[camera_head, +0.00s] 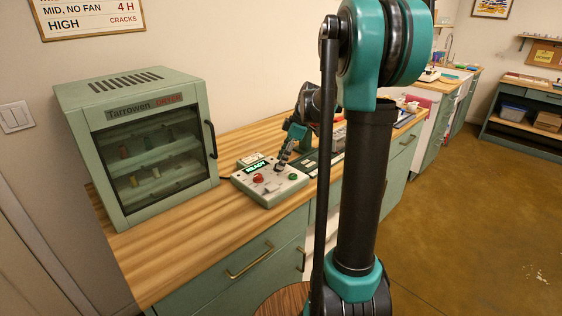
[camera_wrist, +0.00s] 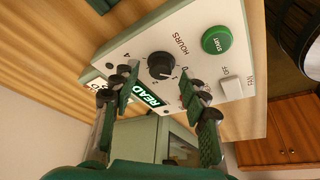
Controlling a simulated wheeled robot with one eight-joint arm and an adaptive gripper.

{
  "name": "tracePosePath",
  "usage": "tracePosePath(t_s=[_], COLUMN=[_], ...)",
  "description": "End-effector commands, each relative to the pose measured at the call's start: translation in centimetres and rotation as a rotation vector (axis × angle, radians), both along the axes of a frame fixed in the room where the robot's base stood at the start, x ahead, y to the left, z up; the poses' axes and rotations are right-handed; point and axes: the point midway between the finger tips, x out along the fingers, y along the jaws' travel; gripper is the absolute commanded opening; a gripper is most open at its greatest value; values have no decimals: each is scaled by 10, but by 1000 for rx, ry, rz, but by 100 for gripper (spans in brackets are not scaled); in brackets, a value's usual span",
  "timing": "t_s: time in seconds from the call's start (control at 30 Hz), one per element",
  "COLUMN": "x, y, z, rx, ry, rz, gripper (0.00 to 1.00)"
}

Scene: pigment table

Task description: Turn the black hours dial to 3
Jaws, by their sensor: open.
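The black hours dial (camera_wrist: 161,66) sits on a pale control panel (camera_wrist: 130,52) with "HOURS" and numbers printed around it. A light mark shows on the dial's edge toward the low numbers, but I cannot tell its exact setting. My gripper (camera_wrist: 159,79) is open, with one finger on each side of the dial in the wrist view. I cannot tell whether either finger touches it. In the head view my gripper (camera_head: 284,160) reaches down over the control box (camera_head: 268,199) and hides the dial.
The panel has a green START button (camera_wrist: 216,40), a FAN switch (camera_wrist: 232,88) and a lit display (camera_head: 257,169). The dryer cabinet (camera_head: 150,150) stands left of the box on the wooden counter (camera_head: 185,240).

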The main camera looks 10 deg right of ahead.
Motion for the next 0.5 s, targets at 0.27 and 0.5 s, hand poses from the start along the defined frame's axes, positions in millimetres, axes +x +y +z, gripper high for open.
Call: tracePosePath(t_s=[0.27, 0.5], x=[1, 1], y=[4, 4], z=[-10, -10], rx=[0, 0], ry=[0, 0], rz=[1, 1], gripper=[45, 36])
